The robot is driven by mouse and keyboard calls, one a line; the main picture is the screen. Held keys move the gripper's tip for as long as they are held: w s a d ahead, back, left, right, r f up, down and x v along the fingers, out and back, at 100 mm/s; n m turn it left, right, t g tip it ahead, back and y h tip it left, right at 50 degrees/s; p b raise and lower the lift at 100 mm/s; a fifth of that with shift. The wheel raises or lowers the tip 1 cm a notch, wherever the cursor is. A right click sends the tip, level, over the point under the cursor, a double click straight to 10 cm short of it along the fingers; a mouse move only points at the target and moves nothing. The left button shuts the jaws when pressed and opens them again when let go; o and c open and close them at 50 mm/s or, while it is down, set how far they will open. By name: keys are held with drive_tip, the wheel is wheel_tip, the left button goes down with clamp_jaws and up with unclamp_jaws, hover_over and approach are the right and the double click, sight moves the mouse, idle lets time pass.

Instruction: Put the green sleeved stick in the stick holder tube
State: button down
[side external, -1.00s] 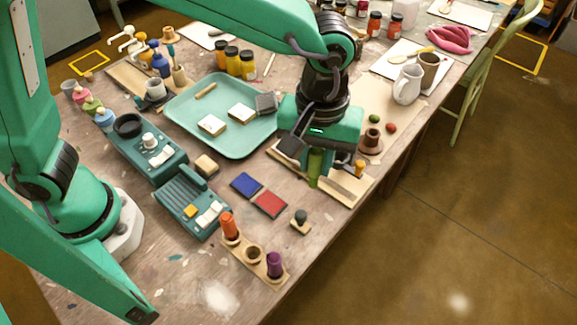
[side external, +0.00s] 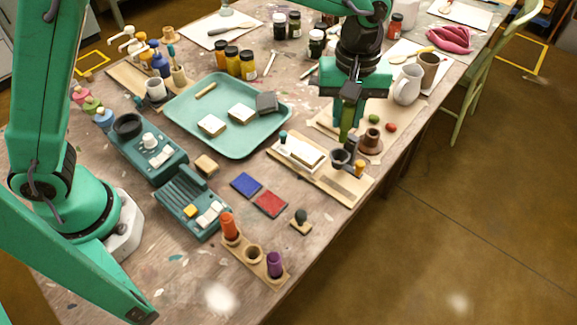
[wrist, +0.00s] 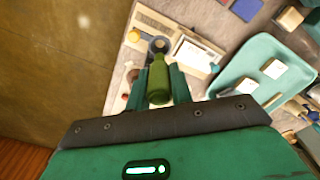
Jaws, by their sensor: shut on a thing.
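My gripper (side external: 350,108) is shut on the green sleeved stick (side external: 345,125), which points down, close to upright. In the wrist view the stick (wrist: 158,82) sits between the two fingers (wrist: 157,90). A dark, open round tube (side external: 340,157), which looks like the stick holder, stands on a wooden board (side external: 322,182). In the side view the stick's lower end shows just above and behind the tube's mouth, apart from it. In the wrist view the tube's rim (wrist: 158,43) lies just beyond the stick's far end.
The board also carries a white block (side external: 300,152) and an orange peg (side external: 359,168). A brown cup (side external: 371,140) and a white pitcher (side external: 408,85) stand to the right. A teal tray (side external: 185,123) lies left. A rack (side external: 264,275) holds orange and purple pieces at front.

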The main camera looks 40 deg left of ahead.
sight(342, 141)
drive_tip(key=shift+f, duration=1.85)
drive_tip(key=shift+f, duration=1.85)
idle(0.9)
drive_tip(key=c, duration=0.7)
unclamp_jaws()
drive_tip(key=shift+r, duration=0.1)
drive_tip(key=shift+r, duration=3.9)
drive_tip(key=shift+a+r, duration=0.1)
